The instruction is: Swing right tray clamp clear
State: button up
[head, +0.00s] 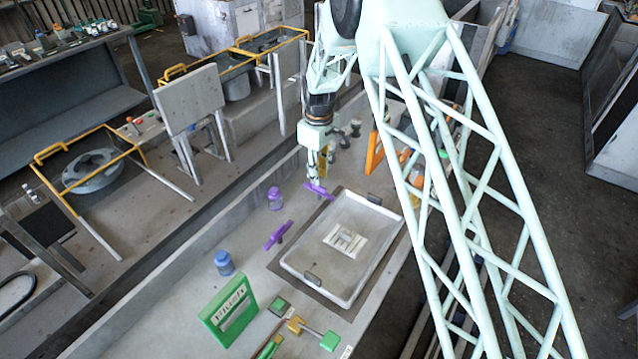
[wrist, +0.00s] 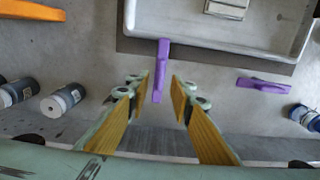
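A purple clamp (head: 319,190) stands at the far end of the pale tray's (head: 372,222) left side in the head view. In the wrist view this clamp (wrist: 160,72) points straight at the tray (wrist: 225,36), and its tip reaches the tray's rim. My gripper (head: 319,178) is down at this clamp. Its yellow-padded fingers (wrist: 163,85) are open in the wrist view, one on each side of the clamp, with gaps visible. A second purple clamp (head: 278,236) lies along the tray's side, apart from the rim; the wrist view shows it at right (wrist: 264,85).
A purple jar (head: 275,199) and a blue jar (head: 224,263) stand left of the clamps. An orange part (head: 373,152) is beyond the tray; a green sign (head: 229,311) is near. Bench is clear between clamps.

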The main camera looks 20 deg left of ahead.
aim_at(319, 192)
jog(key=shift+f, duration=2.25)
jog(key=shift+c, duration=0.5)
grip_shut()
